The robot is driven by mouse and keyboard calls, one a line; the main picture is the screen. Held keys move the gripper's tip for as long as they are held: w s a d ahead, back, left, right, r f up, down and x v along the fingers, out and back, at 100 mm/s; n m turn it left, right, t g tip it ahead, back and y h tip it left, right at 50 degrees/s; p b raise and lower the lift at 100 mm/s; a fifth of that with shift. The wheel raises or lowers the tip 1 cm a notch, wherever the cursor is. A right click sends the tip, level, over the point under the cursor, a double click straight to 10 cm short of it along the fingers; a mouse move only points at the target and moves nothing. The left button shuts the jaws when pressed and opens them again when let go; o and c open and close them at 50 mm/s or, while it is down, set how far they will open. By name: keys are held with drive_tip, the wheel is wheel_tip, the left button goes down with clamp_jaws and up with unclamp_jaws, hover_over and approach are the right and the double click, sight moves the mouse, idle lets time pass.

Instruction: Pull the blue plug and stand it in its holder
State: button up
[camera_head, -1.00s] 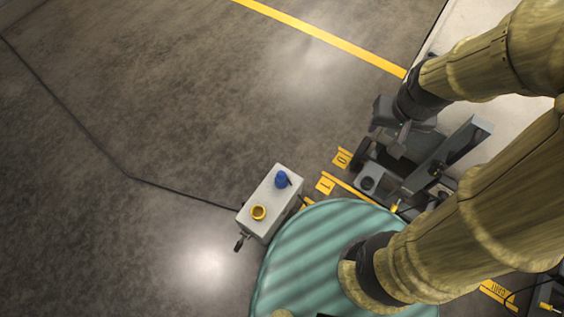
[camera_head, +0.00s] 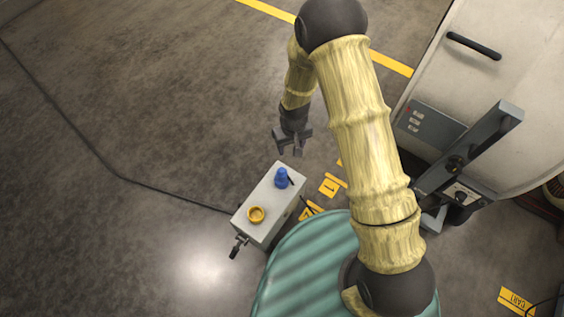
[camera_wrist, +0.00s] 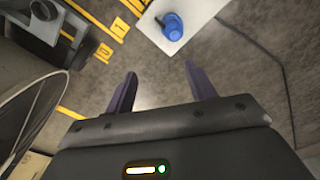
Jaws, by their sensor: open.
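The blue plug (camera_head: 281,179) stands upright on top of a pale grey box (camera_head: 268,198), towards its far end. A yellow ring (camera_head: 256,214) sits on the same box top, nearer its front end; whether it is the plug's holder I cannot tell. My gripper (camera_head: 292,151) is just beyond the box's far end, apart from the plug and empty. In the wrist view, my gripper's two fingers (camera_wrist: 161,92) are spread apart with bare floor between them. The plug (camera_wrist: 172,26) shows at the top there, on the box corner (camera_wrist: 196,12), ahead of the fingertips.
A dark lever (camera_head: 236,246) sticks out of the box's front end. A black cable (camera_head: 128,178) runs across the floor to the box. A large pale machine (camera_head: 495,100) with a grey bracket (camera_head: 470,150) stands at the right.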

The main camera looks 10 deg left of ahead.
drive_tip(key=n, duration=0.1)
hover_over(282, 170)
wheel_tip(282, 170, down, 6)
drive_tip(key=shift+f+b, duration=0.25)
drive_tip(key=shift+b, duration=0.1)
wheel_tip(282, 170, down, 10)
drive_tip(key=b, duration=0.7)
drive_tip(key=c, duration=0.8)
drive_tip(key=shift+r+p, duration=2.8)
drive_tip(key=shift+r, duration=1.05)
